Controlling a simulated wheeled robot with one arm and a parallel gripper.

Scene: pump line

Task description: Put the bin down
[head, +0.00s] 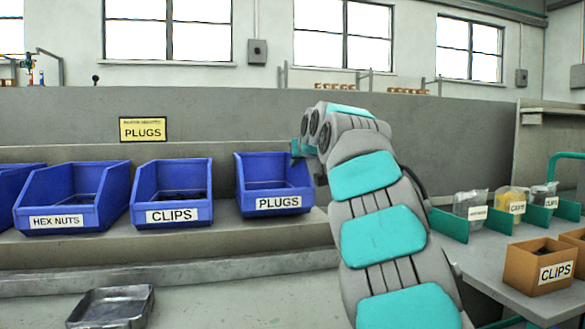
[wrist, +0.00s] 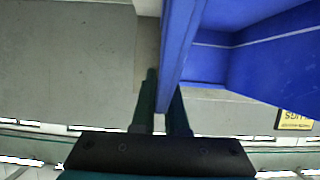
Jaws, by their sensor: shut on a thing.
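The blue bin labelled PLUGS (head: 272,203) is at the right end of the row of bins, over the grey shelf (head: 180,245). I cannot tell whether its base touches the shelf. My gripper (head: 298,149) is at the bin's right rear rim, mostly hidden behind my arm in the head view. In the wrist view, my gripper's fingers (wrist: 163,108) are shut on the bin's blue wall (wrist: 183,45), one on each side. The bin looks roughly upright.
A blue CLIPS bin (head: 172,215) stands left of it with a small gap, then a HEX NUTS bin (head: 65,222). A yellow PLUGS sign (head: 143,130) hangs behind, above the CLIPS bin. A metal tray (head: 112,308) lies lower front left. Cardboard boxes (head: 540,267) stand at right.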

